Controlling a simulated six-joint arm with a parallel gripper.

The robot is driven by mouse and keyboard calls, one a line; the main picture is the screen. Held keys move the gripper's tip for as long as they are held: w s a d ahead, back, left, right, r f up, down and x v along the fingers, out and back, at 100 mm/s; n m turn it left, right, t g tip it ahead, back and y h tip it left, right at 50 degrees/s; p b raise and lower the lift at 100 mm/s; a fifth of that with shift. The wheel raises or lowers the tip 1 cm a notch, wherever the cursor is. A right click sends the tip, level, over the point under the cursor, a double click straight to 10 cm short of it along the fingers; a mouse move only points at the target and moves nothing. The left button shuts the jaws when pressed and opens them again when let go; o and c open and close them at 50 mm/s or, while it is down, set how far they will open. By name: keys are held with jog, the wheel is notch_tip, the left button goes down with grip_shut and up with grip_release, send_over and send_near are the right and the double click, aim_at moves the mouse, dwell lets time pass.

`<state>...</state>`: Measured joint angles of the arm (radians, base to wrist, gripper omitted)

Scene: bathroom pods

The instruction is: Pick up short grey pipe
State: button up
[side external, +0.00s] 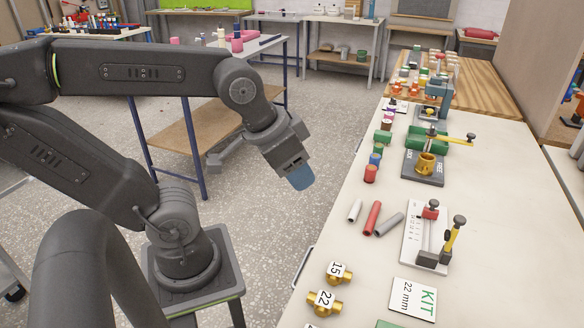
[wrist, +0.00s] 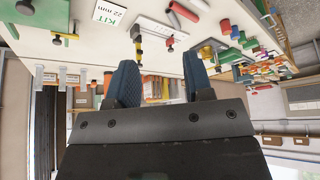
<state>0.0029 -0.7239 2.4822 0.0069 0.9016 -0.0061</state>
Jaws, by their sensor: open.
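Three pipes lie side by side on the white bench: a short light grey pipe (side external: 354,210), a red pipe (side external: 373,217) and a darker grey pipe (side external: 389,224). The red pipe also shows near the top of the wrist view (wrist: 184,12), with grey pipes close beside it. My gripper (side external: 301,178) is raised, up and to the left of the pipes in the side view, apart from them. Its blue fingers stand apart with nothing between them in the wrist view (wrist: 160,84).
A white fixture (side external: 411,235) with red and yellow-handled clamps stands right of the pipes. Several coloured cylinders (side external: 371,173) line the bench behind them. Brass fittings (side external: 324,302) and a KIT card (side external: 413,299) lie in front. The bench between pipes and fittings is clear.

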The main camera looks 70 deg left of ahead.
jog(key=shift+s+f, duration=0.1)
jog(key=shift+s, duration=0.15)
jog(key=shift+c, duration=1.1)
